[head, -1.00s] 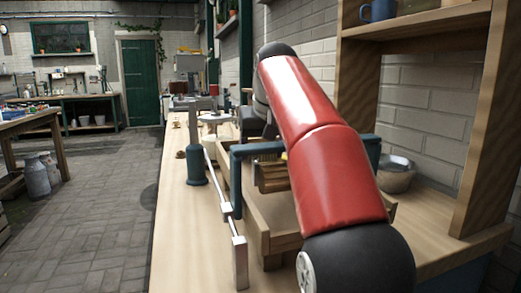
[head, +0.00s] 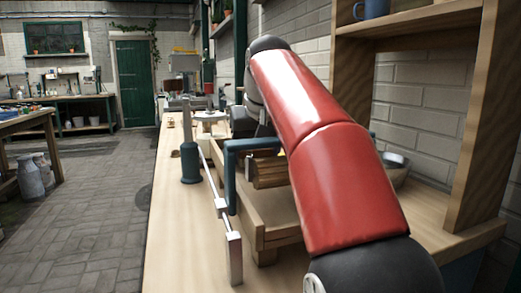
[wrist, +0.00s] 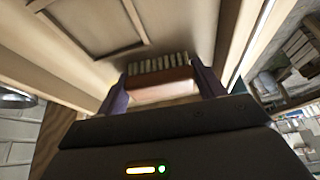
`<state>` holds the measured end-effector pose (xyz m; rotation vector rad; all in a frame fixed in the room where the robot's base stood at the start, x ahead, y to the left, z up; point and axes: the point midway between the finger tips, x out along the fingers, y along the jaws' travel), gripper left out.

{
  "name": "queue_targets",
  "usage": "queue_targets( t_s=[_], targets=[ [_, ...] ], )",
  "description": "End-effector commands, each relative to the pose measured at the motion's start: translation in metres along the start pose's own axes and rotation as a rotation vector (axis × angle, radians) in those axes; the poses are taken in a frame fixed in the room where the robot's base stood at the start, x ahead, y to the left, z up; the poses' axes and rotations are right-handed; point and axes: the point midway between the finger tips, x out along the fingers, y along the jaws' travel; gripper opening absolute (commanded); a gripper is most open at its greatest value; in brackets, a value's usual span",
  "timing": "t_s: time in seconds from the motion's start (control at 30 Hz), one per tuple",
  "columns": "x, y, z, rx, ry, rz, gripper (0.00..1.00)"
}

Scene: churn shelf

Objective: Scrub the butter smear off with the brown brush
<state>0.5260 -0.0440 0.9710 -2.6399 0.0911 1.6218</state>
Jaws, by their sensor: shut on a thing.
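My gripper (wrist: 163,92) is shut on the brown brush (wrist: 162,82), one finger on each side of its block. The brush's pale bristles point away from the gripper, toward a pale wooden surface with a raised rectangular frame. I cannot tell whether the bristles touch that surface. In the head view my red arm hides the gripper and brush. I cannot make out the butter smear in either view.
A teal frame (head: 231,165) and a wooden tray (head: 258,225) stand on the wooden counter (head: 185,245), beside a metal rod with block ends (head: 234,257). A green post (head: 189,160) stands to the left. A wooden shelf (head: 484,130) rises at the right.

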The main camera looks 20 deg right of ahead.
Motion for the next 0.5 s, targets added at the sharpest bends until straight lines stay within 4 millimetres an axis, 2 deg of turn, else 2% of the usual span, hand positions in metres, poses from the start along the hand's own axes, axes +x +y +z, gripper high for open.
queue_targets(
  t_s=[0.3, 0.5],
  targets=[
    [0.007, -0.002, -0.028, 0.000, -0.002, 0.000, 0.40],
    [0.013, -0.002, -0.036, 0.001, 0.003, 0.000, 0.40]
  ],
)
